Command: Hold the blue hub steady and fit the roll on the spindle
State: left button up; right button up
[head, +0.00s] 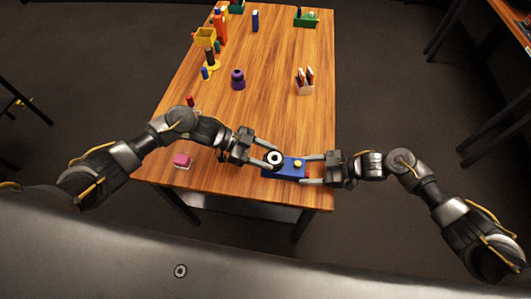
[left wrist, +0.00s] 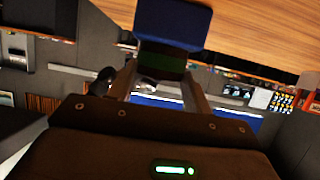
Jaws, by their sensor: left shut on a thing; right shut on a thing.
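My right gripper (head: 304,169) is shut on the hub's right end, one finger on each side. The roll (head: 274,158), a dark ring with a white face and a dark centre, is at the hub's left part. My left gripper (head: 270,156) is shut on it. In the left wrist view a dark piece (left wrist: 160,64) sits between the fingers, against a blue block (left wrist: 173,22). The spindle is hidden; I cannot tell whether the roll is around it.
A pink block (head: 182,161) lies at the table's front left. The wooden middle is mostly clear.

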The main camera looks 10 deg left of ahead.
pick_arm(q)
jog(key=o, duration=0.7)
jog(key=shift+a, duration=0.1)
jog(key=v, duration=1)
jog(key=shift+a, duration=0.4)
jog(key=shift+r, duration=0.2)
jog(key=a+r, duration=0.6)
jog(key=a, duration=0.1)
jog(key=shift+a, duration=0.2)
dwell(0.4)
jog(key=shift+w, duration=0.15)
